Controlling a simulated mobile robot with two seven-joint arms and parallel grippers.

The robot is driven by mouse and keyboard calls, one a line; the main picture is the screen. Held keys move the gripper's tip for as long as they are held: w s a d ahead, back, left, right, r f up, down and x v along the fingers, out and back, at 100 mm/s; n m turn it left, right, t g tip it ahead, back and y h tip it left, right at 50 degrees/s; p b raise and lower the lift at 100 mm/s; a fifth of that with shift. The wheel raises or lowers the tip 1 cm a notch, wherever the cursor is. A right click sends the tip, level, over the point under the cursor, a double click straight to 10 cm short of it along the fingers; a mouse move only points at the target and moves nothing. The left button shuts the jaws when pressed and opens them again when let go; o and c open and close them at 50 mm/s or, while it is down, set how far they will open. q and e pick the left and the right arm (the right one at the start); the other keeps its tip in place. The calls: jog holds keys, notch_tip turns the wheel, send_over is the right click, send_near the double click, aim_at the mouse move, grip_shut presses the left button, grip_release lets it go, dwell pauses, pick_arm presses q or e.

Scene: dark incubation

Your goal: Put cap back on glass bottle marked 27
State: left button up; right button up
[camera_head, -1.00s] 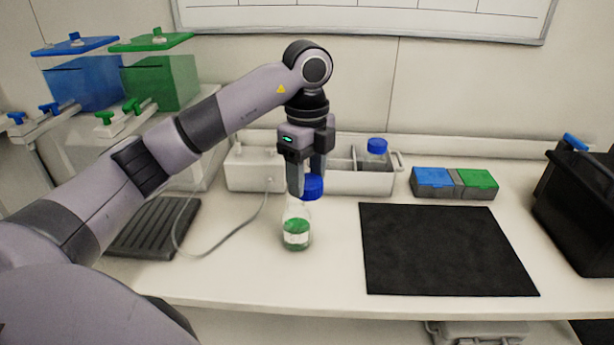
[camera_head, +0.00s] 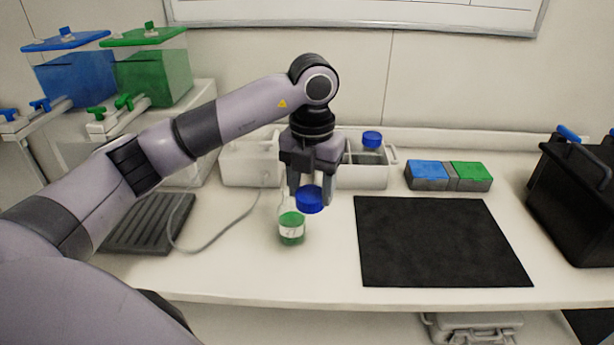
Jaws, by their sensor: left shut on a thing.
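A glass bottle (camera_head: 291,228) with green liquid and a white label stands upright on the bench, left of the black mat. The label's marking is too small to read surely. My left gripper (camera_head: 311,196) is shut on a blue cap (camera_head: 310,201), held near the height of the bottle's top and slightly to its right in the picture. The cap and fingers partly cover the bottle's neck, so I cannot tell whether they touch. My right gripper is not in view.
A white rack (camera_head: 362,177) behind holds another blue-capped bottle (camera_head: 372,141). A black mat (camera_head: 440,240) lies to the right, with blue and green boxes (camera_head: 449,175) behind it. A cable (camera_head: 222,238) runs left of the bottle.

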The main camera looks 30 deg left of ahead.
pick_arm(q)
jog(key=m, duration=0.4)
jog(key=shift+s+d+f, duration=0.2)
jog(key=shift+d+f, duration=0.2)
jog(key=m, duration=0.4)
jog(key=d+f+m, duration=0.1)
jog(key=m, duration=0.1)
jog(key=shift+s, duration=0.35)
jog(key=s+d+f+m, duration=0.2)
jog(key=m, duration=1.2)
jog(key=s+d+f+m, duration=0.2)
jog(key=m, duration=1.2)
jog(key=shift+s+d+f, duration=0.15)
jog(key=shift+d+f, duration=0.2)
jog(key=shift+a, duration=0.1)
